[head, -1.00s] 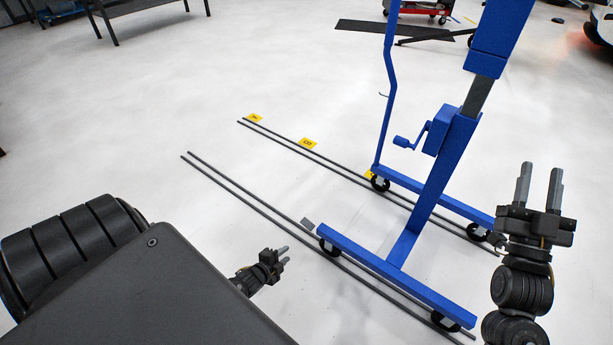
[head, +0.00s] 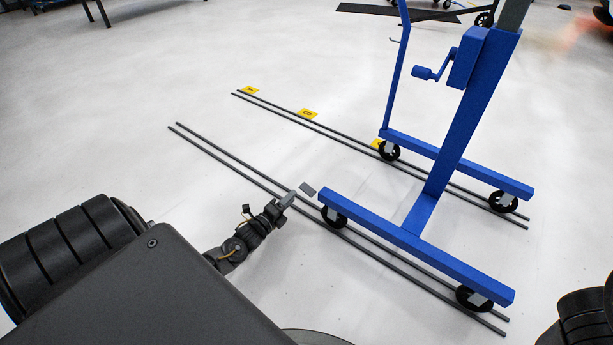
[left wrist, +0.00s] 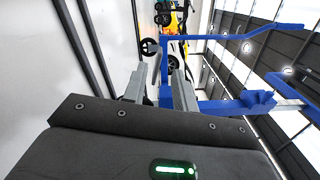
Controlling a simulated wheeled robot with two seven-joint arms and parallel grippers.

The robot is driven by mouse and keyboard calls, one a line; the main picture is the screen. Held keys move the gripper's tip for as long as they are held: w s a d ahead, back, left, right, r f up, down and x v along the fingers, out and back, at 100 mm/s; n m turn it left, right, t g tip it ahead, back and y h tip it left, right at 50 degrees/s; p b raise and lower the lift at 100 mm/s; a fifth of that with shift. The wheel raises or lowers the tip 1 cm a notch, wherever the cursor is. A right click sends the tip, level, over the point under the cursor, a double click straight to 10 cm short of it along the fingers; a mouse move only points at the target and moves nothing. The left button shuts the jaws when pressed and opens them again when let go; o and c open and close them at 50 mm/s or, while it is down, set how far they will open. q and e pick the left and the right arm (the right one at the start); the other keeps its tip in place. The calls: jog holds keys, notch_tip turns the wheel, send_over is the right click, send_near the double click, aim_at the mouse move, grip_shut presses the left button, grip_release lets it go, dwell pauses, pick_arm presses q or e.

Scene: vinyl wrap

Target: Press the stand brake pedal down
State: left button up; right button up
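The blue wheeled stand (head: 415,225) stands on the floor, its casters along dark floor rails. A small flat grey plate, which looks like the brake pedal (head: 308,188), juts out beside the near-left caster (head: 334,217). My left gripper (head: 289,198) is low by the floor, just left of the pedal; whether they touch cannot be told. In the left wrist view its two fingers (left wrist: 160,88) are apart with nothing clearly between them, and the blue stand (left wrist: 167,62) shows beyond them. The pedal cannot be made out there. My right gripper is out of view.
Two pairs of dark rails (head: 235,165) run across the floor under the stand. Yellow floor labels (head: 307,113) lie along the far pair. A hand crank (head: 436,73) sticks out from the stand's post. The pale floor left of the rails is clear.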

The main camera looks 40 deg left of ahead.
aim_at(305, 184)
pick_arm(q)
jog(key=w+b, duration=0.2)
jog(key=w, duration=0.2)
jog(key=w+b, duration=0.3)
jog(key=w, duration=0.1)
jog(key=shift+w+a+f, duration=0.1)
jog(key=shift+w+f, duration=0.1)
jog(key=shift+w, duration=0.15)
jog(key=shift+w+r, duration=0.15)
jog(key=shift+w, duration=0.45)
grip_shut()
